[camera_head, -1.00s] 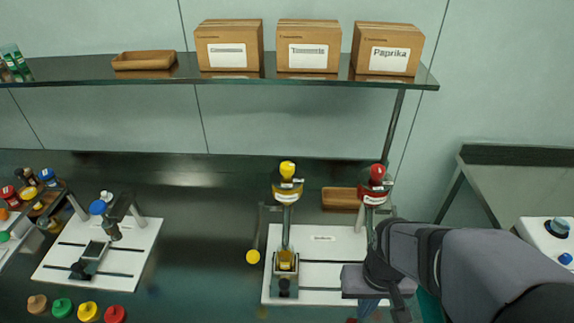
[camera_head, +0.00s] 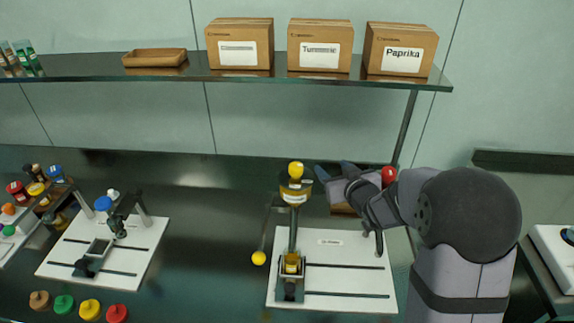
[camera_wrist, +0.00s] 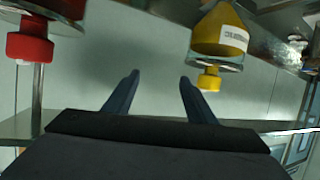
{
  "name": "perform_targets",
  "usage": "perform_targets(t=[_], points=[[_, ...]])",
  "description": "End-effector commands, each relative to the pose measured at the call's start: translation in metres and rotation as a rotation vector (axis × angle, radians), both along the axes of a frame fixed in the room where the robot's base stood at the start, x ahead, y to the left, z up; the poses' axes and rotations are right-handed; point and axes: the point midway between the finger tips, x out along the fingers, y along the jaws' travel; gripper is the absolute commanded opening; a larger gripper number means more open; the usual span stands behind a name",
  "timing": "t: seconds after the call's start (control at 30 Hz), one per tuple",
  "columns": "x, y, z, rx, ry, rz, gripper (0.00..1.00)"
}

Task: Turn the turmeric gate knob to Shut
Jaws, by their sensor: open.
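The yellow hopper (camera_head: 295,190) stands on a post above the white board, with a yellow knob (camera_head: 296,169) on top. In the wrist view the yellow hopper (camera_wrist: 221,30) appears inverted, with its yellow knob (camera_wrist: 208,79) pointing down. A separate round yellow knob (camera_head: 258,258) hangs on a lever left of the board. I cannot read any Shut mark. My gripper (camera_head: 332,170) is open and empty, right of the yellow hopper and apart from it. Its two fingers (camera_wrist: 159,77) show with a gap between them in the wrist view.
A red knob (camera_head: 388,175) stands behind my arm, its hopper mostly hidden; it shows at left in the wrist view (camera_wrist: 29,48). The shelf (camera_head: 180,75) with cardboard boxes runs above. Another white board (camera_head: 135,262) and several coloured caps lie at left.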

Motion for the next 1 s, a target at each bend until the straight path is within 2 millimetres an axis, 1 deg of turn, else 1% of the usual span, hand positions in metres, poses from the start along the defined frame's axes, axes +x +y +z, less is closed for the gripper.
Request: perform_targets(t=[0.03,0.1,0.2,0.27,0.3,0.33,0.4,0.47,0.53,0.63,0.77,0.87,1.0], points=[[0.011,0.015,0.004,0.036,-0.066,0.051,0.51],[0.019,0.036,0.017,0.093,-0.162,0.129,0.51],[0.023,0.063,0.035,0.176,-0.280,0.237,0.51],[0.021,0.075,0.043,0.221,-0.334,0.291,0.51],[0.016,0.077,0.027,0.234,-0.338,0.329,0.51],[0.012,0.078,0.018,0.241,-0.340,0.358,0.51],[0.004,0.083,0.008,0.257,-0.342,0.413,0.51],[0.000,0.080,-0.005,0.244,-0.320,0.429,0.51],[-0.004,0.080,-0.013,0.238,-0.304,0.443,0.51],[-0.007,0.079,-0.018,0.234,-0.293,0.455,0.51],[-0.008,0.080,-0.018,0.233,-0.291,0.457,0.51],[-0.005,0.082,-0.017,0.233,-0.291,0.457,0.51],[0.004,0.091,-0.016,0.233,-0.291,0.457,0.51]])
